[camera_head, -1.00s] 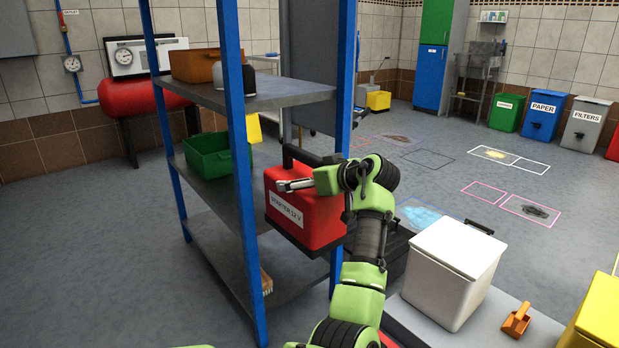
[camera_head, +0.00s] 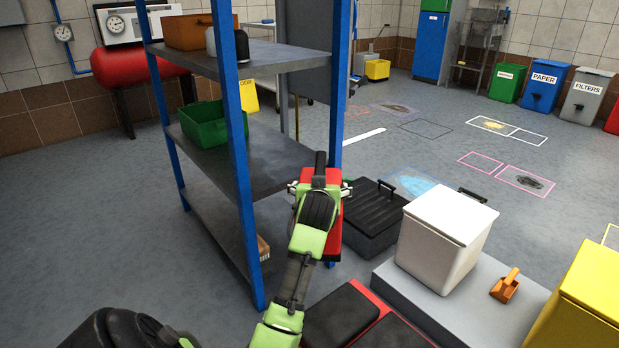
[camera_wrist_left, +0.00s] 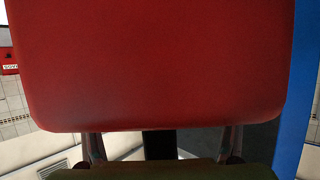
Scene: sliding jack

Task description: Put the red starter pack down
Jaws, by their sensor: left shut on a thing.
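The red starter pack (camera_head: 334,222) is upright at the right end of the blue-post shelf rack, partly hidden behind my arm. My left gripper (camera_head: 320,187) is shut on its black handle (camera_head: 320,163). The pack's red body (camera_wrist_left: 160,65) fills most of the left wrist view, with the gripper fingers (camera_wrist_left: 163,148) below it on either side of the dark handle. The pack's underside is hidden, so I cannot tell whether it touches anything. My right gripper is not in view.
The rack's middle shelf (camera_head: 262,160) holds a green bin (camera_head: 207,128). A black case (camera_head: 372,222) lies on the floor just right of the pack. A white box (camera_head: 443,240) stands on a grey platform (camera_head: 440,310). A black-and-red pad (camera_head: 345,315) lies in front.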

